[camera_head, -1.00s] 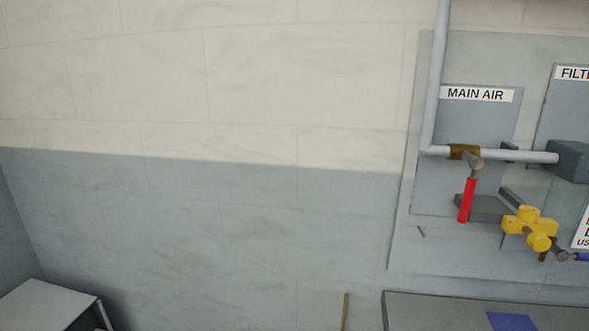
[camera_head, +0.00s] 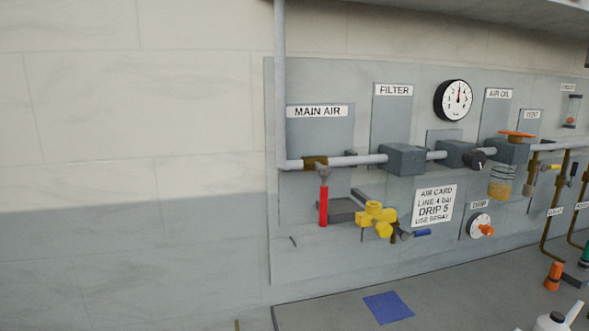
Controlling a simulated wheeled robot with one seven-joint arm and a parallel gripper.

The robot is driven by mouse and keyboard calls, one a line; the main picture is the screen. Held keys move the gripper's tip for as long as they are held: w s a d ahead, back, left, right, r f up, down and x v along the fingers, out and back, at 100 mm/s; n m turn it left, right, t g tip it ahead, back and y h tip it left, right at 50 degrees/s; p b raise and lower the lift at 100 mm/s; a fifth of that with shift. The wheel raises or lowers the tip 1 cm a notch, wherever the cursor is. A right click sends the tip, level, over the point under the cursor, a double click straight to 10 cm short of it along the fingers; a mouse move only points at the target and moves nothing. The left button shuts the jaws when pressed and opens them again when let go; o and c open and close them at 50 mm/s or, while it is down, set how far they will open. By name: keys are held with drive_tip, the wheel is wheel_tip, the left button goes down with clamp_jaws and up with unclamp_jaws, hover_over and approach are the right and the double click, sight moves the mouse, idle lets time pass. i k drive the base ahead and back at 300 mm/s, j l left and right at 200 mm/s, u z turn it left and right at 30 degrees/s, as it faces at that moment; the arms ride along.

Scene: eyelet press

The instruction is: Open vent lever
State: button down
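A small VENT label (camera_head: 532,115) sits on a plate at the right of the wall panel. Below it, a short yellow handle (camera_head: 549,167) projects from brass fittings on the pipe. It looks like the vent lever, but it is too small to tell its exact position. My gripper is not in view.
The grey panel (camera_head: 300,255) carries a red MAIN AIR handle (camera_head: 323,206), a yellow knob (camera_head: 375,217), a gauge (camera_head: 453,100), an orange-topped AIR OIL unit (camera_head: 508,152) and a DRIP knob (camera_head: 486,230). Below, the bench (camera_head: 450,290) holds a blue mat (camera_head: 388,307) and white can (camera_head: 552,321).

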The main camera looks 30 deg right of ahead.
sight(543, 168)
drive_tip(key=z, duration=1.75)
drive_tip(key=i+l+z, duration=0.4)
